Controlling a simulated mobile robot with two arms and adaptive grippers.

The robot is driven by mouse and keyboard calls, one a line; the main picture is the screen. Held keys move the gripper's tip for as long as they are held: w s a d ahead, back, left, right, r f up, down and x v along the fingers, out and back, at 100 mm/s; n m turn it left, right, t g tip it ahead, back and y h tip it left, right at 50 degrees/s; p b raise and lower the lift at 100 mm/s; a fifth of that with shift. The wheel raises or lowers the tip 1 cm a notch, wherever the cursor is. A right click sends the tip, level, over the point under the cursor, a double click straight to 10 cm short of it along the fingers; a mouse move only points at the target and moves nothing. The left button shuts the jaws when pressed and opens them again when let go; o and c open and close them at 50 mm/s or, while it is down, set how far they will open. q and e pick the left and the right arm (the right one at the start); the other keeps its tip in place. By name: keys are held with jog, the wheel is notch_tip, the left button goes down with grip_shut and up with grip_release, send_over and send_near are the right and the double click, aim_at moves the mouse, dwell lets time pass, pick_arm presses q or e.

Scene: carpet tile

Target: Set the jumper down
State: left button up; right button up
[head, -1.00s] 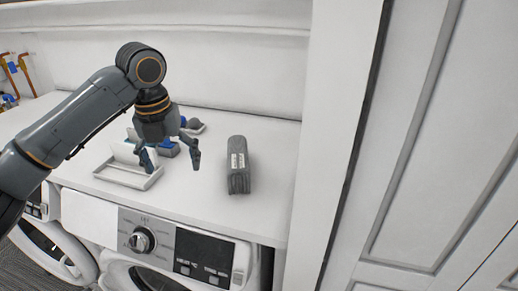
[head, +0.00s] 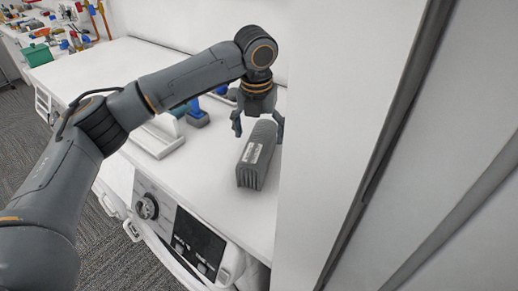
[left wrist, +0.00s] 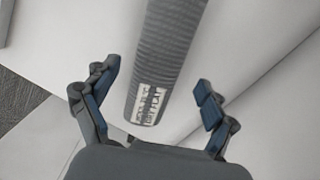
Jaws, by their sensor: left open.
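The jumper (head: 257,155) is a grey, ribbed, folded bundle with a white label. It lies on the white counter top above the washing machine, close to the right-hand panel. In the left wrist view the jumper (left wrist: 168,52) runs between the spread fingers, with its label near the palm. My left gripper (head: 258,128) is open, just behind and above the jumper, with a gap to it on both sides in the wrist view. My right gripper is not in view.
A white tray (head: 160,143) and a blue item (head: 197,116) stand left of the jumper, partly behind my arm. A tall white panel (head: 340,120) closes off the right side. Far left, another surface holds several coloured items. The counter's front edge lies near the jumper.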

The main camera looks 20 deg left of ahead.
aim_at(259, 139)
pick_arm(q)
jog(key=shift+w+f+p, duration=0.2)
jog(key=shift+f+p, duration=0.3)
jog(key=shift+f, duration=1.05)
jog(key=f+p, duration=0.1)
jog(key=f, duration=0.2)
jog(key=shift+w+a+f, duration=0.1)
jog(key=shift+a+f, duration=0.1)
jog(key=shift+f, duration=0.25)
jog(key=shift+d, duration=0.1)
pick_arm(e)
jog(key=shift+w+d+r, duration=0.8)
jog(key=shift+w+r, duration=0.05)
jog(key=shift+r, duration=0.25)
pick_arm(q)
jog(key=shift+c, duration=0.8)
jog(key=c, duration=1.5)
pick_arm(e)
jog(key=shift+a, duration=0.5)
